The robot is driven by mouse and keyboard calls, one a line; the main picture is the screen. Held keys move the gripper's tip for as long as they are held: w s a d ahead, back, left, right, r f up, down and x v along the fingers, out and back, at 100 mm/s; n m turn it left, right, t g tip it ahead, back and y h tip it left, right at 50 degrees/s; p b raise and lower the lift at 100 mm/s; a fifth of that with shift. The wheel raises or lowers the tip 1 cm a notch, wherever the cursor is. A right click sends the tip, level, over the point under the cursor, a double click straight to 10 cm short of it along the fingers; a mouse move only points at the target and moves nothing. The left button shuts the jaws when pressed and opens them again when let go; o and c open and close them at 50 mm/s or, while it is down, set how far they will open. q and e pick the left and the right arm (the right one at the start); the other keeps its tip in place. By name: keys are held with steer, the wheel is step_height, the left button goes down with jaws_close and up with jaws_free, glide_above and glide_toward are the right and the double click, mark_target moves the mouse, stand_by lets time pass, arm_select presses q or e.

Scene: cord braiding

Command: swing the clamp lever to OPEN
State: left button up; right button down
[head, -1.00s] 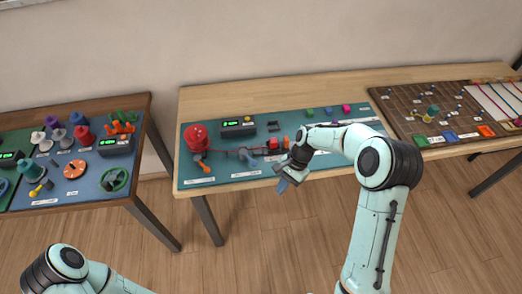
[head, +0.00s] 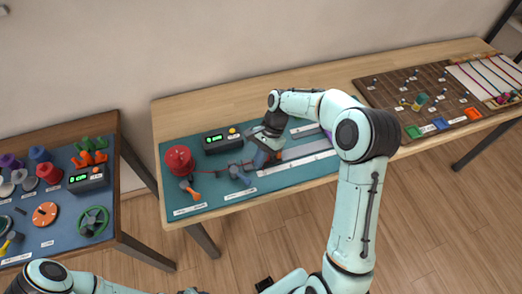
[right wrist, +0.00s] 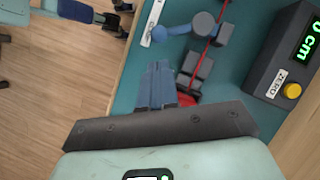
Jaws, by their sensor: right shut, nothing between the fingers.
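A blue lever (head: 240,174) with a round knob stands on the teal board, beside the red cord. It also shows in the right wrist view (right wrist: 172,32), next to a grey cylinder (right wrist: 204,24). An orange-tipped lever (head: 190,190) is further left, below the red spool (head: 179,159). The labels are too small to read. My right gripper (head: 262,158) is shut and empty above the board, to the right of the blue lever and apart from it. My left gripper is not in view.
A display box (head: 221,141) with a yellow button stands behind the levers. The red cord (right wrist: 211,45) runs past grey blocks (right wrist: 197,66). A second table with knobs and a green wheel (head: 93,222) is at left, across a gap. A brown pegboard (head: 410,100) lies at right.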

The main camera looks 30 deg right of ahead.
mark_target(241, 177)
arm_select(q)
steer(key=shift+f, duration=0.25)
arm_select(e)
steer(key=x, duration=0.4)
steer(key=shift+w+a+f, duration=0.1)
steer(key=shift+a+f, duration=0.05)
steer(key=shift+f, duration=0.25)
steer(key=shift+a, duration=0.1)
